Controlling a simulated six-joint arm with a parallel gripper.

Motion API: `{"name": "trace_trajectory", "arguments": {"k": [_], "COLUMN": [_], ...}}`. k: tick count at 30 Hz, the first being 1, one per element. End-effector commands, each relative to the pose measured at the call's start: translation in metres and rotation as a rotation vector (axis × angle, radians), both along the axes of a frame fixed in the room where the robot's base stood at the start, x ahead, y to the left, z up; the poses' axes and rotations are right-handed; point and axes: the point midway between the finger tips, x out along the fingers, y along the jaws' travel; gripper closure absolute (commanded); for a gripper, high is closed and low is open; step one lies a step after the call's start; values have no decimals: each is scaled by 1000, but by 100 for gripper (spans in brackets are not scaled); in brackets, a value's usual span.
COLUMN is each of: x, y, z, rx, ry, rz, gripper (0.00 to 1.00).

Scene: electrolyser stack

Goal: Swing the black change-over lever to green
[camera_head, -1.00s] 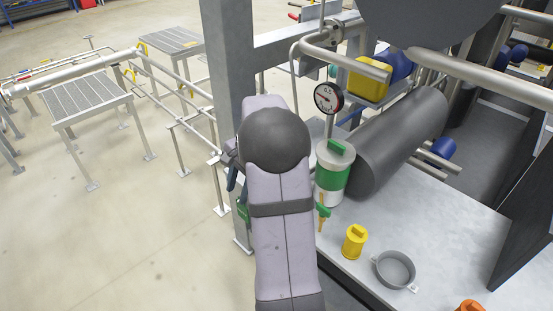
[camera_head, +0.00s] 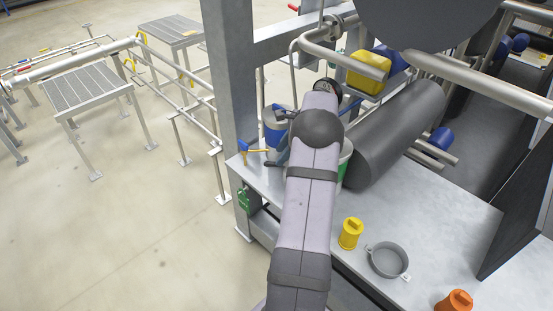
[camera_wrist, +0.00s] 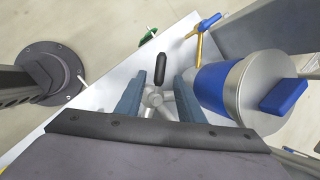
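In the wrist view the black lever (camera_wrist: 161,68) stands out from a pale grey valve body with spokes (camera_wrist: 154,99). My gripper (camera_wrist: 162,77) is open, with one blue-grey finger on each side of the lever and a visible gap to both. I cannot tell how far above the lever the fingers are. A small green piece (camera_wrist: 148,42) shows beyond the lever near the bench edge.
In the head view a dark cylinder (camera_head: 395,135), yellow canister (camera_head: 350,233), grey dish (camera_head: 388,260) and orange canister (camera_head: 455,303) are on the bench.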

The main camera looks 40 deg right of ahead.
Motion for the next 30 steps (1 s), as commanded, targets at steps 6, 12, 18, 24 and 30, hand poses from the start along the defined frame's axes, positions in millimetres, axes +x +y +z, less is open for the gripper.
{"name": "trace_trajectory", "arguments": {"k": [6, 12, 18, 24, 30], "x": [12, 18, 20, 19, 19], "y": [5, 7, 7, 7, 7], "z": [-25, -40, -43, -43, -43], "rx": [2, 0, -1, -1, -1], "ry": [1, 0, -1, 0, 0], "rz": [1, 2, 1, 2, 2], "gripper": [65, 65, 65, 77, 100]}}
